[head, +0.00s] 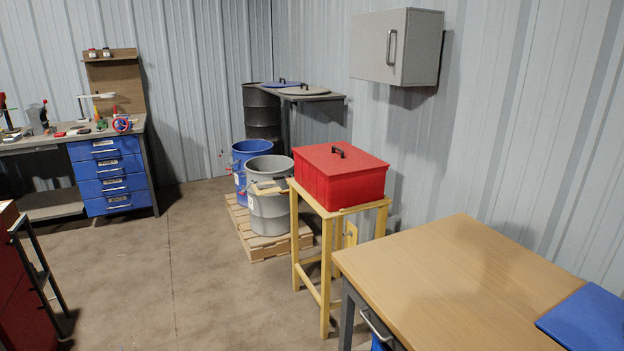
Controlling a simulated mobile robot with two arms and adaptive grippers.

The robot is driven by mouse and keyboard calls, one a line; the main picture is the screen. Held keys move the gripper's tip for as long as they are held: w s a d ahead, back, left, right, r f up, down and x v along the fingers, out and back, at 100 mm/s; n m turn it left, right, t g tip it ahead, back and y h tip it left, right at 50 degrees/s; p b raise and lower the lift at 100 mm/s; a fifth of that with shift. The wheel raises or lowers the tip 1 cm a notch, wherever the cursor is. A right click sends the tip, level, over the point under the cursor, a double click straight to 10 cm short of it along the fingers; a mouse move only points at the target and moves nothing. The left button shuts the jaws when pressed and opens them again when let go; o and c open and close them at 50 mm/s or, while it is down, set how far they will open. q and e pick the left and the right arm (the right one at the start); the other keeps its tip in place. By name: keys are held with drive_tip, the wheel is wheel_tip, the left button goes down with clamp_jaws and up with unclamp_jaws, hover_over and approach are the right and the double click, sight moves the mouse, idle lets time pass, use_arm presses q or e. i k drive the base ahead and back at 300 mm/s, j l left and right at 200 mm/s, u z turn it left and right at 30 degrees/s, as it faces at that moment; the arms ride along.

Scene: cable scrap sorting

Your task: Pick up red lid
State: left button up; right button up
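The red lid (325,162) lies flat on top of a red box (345,190) and has a small black handle (338,151) on its upper face. The box stands on a tall yellow wooden stand (326,265) near the wall, right of the picture's middle. Neither of my grippers shows in the head view.
A wooden table (465,280) fills the lower right, with a blue flat item (590,318) on it. A grey bin (268,205) and a blue bin (241,158) stand on a pallet (262,247) behind the stand. A grey cabinet (378,45) hangs above. The floor at centre-left is clear.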

sight(335, 159)
drive_tip(key=i+z, duration=0.15)
drive_tip(key=i, duration=0.7)
drive_tip(key=j, duration=0.1)
